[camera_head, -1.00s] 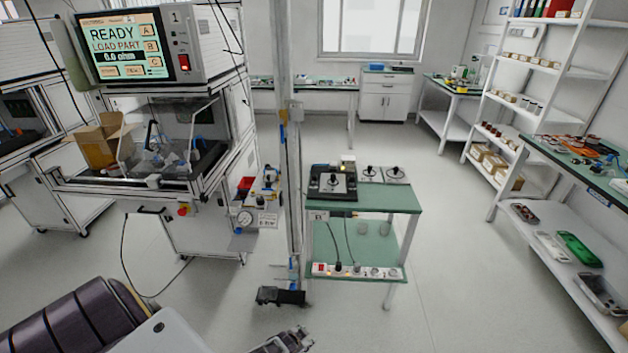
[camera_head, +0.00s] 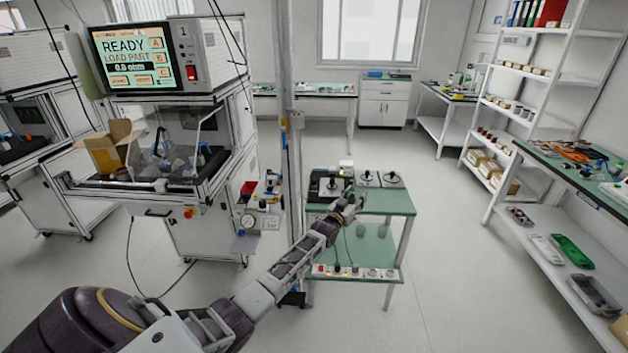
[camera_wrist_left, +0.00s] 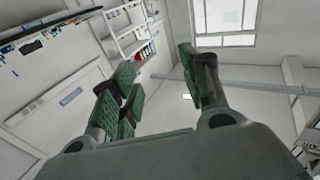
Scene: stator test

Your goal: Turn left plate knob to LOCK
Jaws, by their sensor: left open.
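Two small light plates with dark knobs sit at the back of a green-topped cart (camera_head: 393,204) in the head view. The left plate knob (camera_head: 367,177) is beside the right plate knob (camera_head: 393,178). Any LOCK marking is too small to read. My left gripper (camera_head: 350,205) is at the cart top's front part, nearer to me than the plates and apart from the knobs as far as I can tell. In the left wrist view its green-padded fingers (camera_wrist_left: 162,88) are spread with nothing between them. My right gripper is not in view.
A black device (camera_head: 325,187) stands on the cart's left side, partly behind my gripper. A vertical post (camera_head: 287,90) rises left of the cart, near my forearm. The test machine (camera_head: 165,110) is further left, shelves (camera_head: 510,100) at right. The floor right of the cart is clear.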

